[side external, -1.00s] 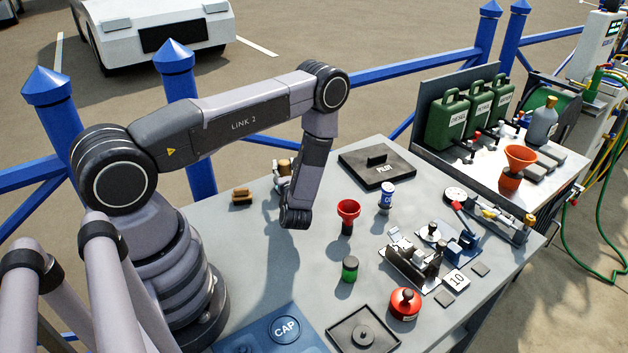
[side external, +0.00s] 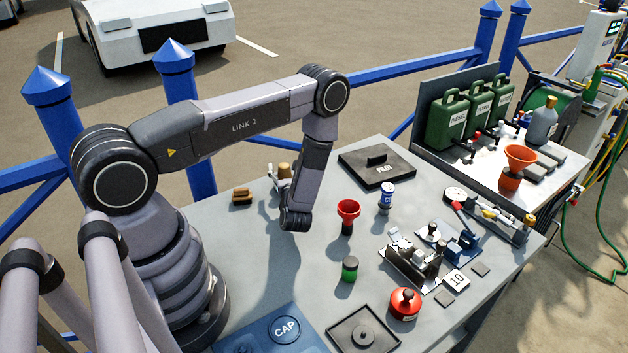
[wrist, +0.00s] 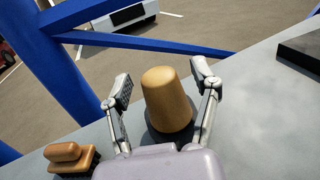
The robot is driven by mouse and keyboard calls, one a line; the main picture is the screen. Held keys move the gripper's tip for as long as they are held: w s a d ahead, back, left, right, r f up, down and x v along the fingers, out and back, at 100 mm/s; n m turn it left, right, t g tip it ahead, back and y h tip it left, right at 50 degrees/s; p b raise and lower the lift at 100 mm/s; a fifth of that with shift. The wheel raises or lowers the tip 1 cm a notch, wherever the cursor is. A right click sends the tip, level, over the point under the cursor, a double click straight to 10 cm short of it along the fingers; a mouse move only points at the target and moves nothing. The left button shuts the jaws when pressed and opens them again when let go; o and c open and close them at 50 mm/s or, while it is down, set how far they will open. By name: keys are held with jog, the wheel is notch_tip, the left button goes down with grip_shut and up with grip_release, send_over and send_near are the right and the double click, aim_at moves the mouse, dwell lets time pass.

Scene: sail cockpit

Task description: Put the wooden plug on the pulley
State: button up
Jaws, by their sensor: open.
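The wooden plug (wrist: 167,98) is a tan, tapered, round-topped piece. In the wrist view it stands upright between the two fingers of my gripper (wrist: 163,88), with a visible gap on each side. My gripper is open. In the side view the plug (side external: 284,170) shows beside my gripper (side external: 279,177), partly hidden by fingers and wrist, near the table's far left edge. I cannot single out the pulley with certainty; a pale round disc with a dark knob (side external: 432,232) sits on the metal fittings at the table's right.
A wooden brush-like block (side external: 241,196) lies left of the plug. A black plate with a handle (side external: 377,165), a red funnel (side external: 348,211), a blue-white can (side external: 387,196), a green jar (side external: 349,268) and a red pot (side external: 405,303) stand across the grey table.

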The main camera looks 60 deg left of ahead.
jog(key=v, duration=1.1)
jog(key=shift+d, duration=0.3)
jog(key=shift+d+r, duration=0.15)
jog(key=shift+r, duration=0.15)
jog(key=s+a+r+n+g+h, duration=0.1)
jog(key=s+r+n+g+h, duration=0.1)
jog(key=r+n+g, duration=0.65)
jog(key=s+r+n+g+h, duration=0.1)
jog(key=s+r+n+g, duration=0.35)
jog(key=r, duration=0.75)
jog(key=s+d+r+n+t+h, duration=0.9)
jog(key=s+d+r+t+h, duration=0.1)
jog(key=r+h, duration=0.3)
jog(key=shift+s+d+r+n+t+h, duration=0.25)
jog(key=shift+d+r+t, duration=0.25)
jog(key=shift+r+t, duration=0.35)
